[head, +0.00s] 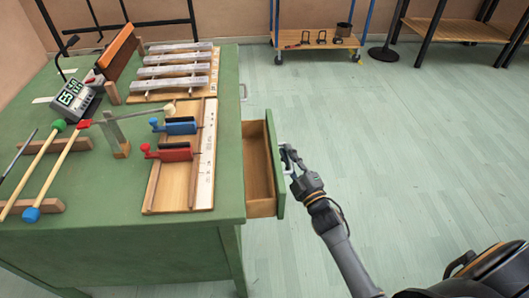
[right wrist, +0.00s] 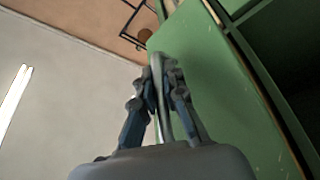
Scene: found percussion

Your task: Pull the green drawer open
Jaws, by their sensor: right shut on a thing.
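The green drawer (head: 275,165) stands pulled out from the right side of the green table (head: 130,226). Its bare wooden inside (head: 256,165) shows and looks empty. My right gripper (head: 288,160) is at the outer face of the drawer front, shut on its handle. In the right wrist view the fingers (right wrist: 160,78) close around the grey metal handle bar (right wrist: 163,110), beside the green drawer front (right wrist: 215,90). My left gripper is not in view.
On the table are metal bars (head: 172,71), red and blue blocks (head: 175,152) on a wooden board, mallets (head: 58,170) and a digital timer (head: 75,95). A wheeled cart (head: 318,40) stands at the back. The floor right of the drawer is clear.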

